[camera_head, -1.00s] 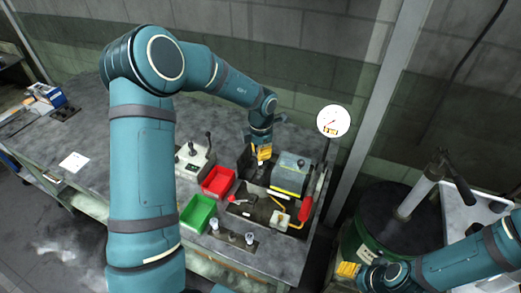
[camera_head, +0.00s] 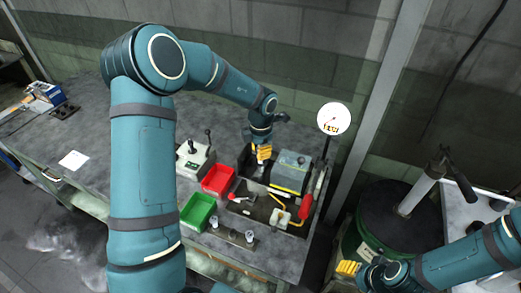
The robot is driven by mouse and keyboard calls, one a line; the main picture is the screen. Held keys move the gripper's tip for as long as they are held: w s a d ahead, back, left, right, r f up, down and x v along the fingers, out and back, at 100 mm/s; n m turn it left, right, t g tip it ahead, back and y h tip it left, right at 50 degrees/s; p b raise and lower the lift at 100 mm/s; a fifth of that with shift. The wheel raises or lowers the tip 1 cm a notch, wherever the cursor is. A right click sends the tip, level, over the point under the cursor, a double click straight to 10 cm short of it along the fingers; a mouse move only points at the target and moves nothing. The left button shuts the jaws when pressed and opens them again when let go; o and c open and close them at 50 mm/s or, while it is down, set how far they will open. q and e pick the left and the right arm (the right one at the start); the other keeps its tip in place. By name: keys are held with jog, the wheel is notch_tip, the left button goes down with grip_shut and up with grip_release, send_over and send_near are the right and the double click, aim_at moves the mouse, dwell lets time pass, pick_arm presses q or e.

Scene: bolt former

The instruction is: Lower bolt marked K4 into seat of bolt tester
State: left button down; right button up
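My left gripper (camera_head: 264,153) has yellow fingers that point down, close together, over the dark fixture beside a grey-green box (camera_head: 291,169). The fingertips are small, and I cannot tell whether they hold a bolt. No K4 marking is readable. Two small pale cylindrical pieces stand on a dark strip at the bench front, one on the left (camera_head: 214,221) and one on the right (camera_head: 249,237). A grey unit with a black lever (camera_head: 194,160) stands left of the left gripper. My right gripper (camera_head: 348,268) hangs low at the right, away from the bench, its yellow fingers close together.
A red bin (camera_head: 218,180) and a green bin (camera_head: 198,213) sit on the bench. A red-handled lever (camera_head: 305,207) stands right of a dark tray. A round white gauge (camera_head: 333,118) rises behind. A green drum (camera_head: 362,236) stands at the right. The bench's left part is mostly clear.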

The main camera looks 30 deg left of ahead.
aim_at(260, 162)
pick_arm(q)
jog(key=shift+p, duration=1.15)
dwell(0.8)
jog(key=shift+f, duration=2.65)
jog(key=c, duration=0.9)
grip_release()
notch_tip(260, 162, up, 12)
jog(key=shift+f, duration=0.1)
